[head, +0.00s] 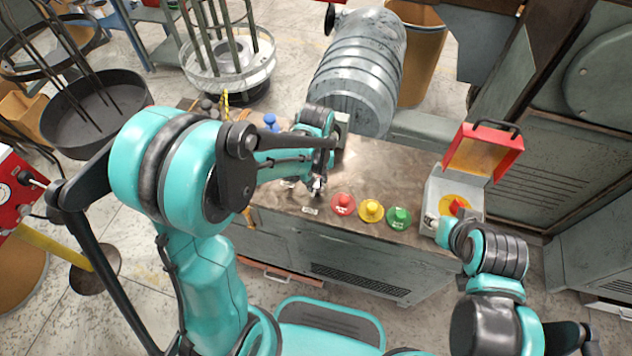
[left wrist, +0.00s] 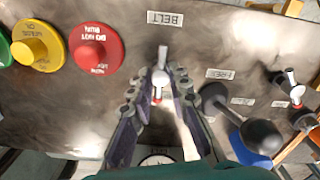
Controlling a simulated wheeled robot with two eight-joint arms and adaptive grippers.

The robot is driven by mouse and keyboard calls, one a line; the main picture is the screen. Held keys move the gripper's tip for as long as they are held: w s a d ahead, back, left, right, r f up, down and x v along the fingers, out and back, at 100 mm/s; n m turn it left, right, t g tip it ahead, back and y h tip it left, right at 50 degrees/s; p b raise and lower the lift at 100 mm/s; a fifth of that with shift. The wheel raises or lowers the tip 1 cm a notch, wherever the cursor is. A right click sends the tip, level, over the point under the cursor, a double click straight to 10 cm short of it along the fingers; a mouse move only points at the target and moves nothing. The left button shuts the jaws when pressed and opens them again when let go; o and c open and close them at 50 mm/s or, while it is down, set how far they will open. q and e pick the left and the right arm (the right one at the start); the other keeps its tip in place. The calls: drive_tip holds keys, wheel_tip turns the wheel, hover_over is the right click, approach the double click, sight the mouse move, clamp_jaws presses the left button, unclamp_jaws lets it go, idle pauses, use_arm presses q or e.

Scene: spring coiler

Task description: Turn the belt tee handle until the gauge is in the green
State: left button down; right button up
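The belt tee handle (left wrist: 162,72), pale metal with a red part near its base, stands on the panel below the BELT label (left wrist: 165,18) in the left wrist view. My left gripper (left wrist: 157,78) is open, with one finger on each side of the handle and visible gaps. In the head view my left gripper (head: 318,182) is over the console top, and the handle is mostly hidden there. A round white gauge (left wrist: 155,160) shows partly at the bottom of the wrist view; its needle and green zone cannot be read. My right arm's end (head: 445,228) is by the switch box; its fingers are unclear.
Red (head: 342,204), yellow (head: 371,211) and green (head: 398,218) buttons sit right of the left gripper. A grey box (head: 437,190) with a raised red-framed cover (head: 484,150) stands farther right. A black-knobbed lever (left wrist: 262,136) is close beside the left gripper.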

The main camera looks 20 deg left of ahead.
use_arm(q)
drive_tip(key=shift+m, duration=0.3)
drive_tip(key=m, duration=1.9)
idle(0.5)
drive_tip(key=c, duration=1.4)
unclamp_jaws()
